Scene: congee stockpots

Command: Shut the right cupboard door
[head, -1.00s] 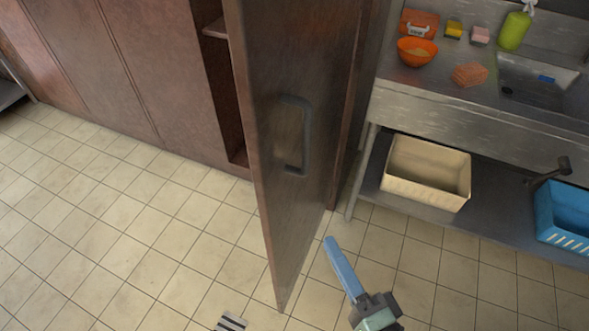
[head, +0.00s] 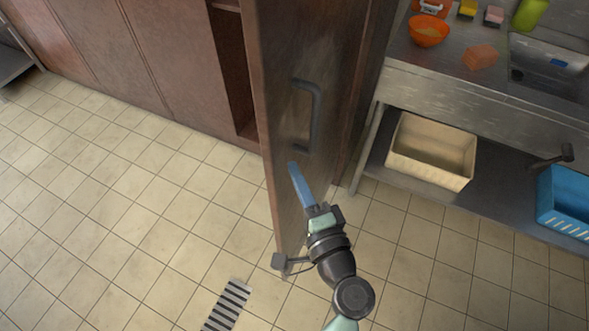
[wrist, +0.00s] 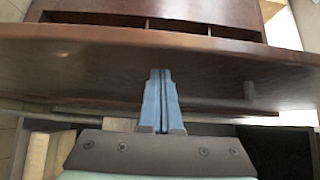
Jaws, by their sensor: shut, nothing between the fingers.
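The right cupboard door (head: 285,95) is brown and stands wide open, its handle side facing right in the head view. Its dark bar handle (head: 316,115) is on that face. My gripper (head: 293,166) is shut and empty, its blue fingers at the door's handle face, below the handle and near the free edge. In the wrist view the closed fingertips (wrist: 160,72) point at the door panel (wrist: 90,65) and overlap its face; I cannot tell whether they touch it. The cupboard opening (head: 232,70) with a shelf shows left of the door.
A steel sink counter (head: 450,95) stands to the right, with a cream bin (head: 430,150) and a blue basket (head: 565,205) on its lower shelf. An orange bowl (head: 428,30) is on top. The tiled floor (head: 110,200) left of the door is clear around a drain grate (head: 227,305).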

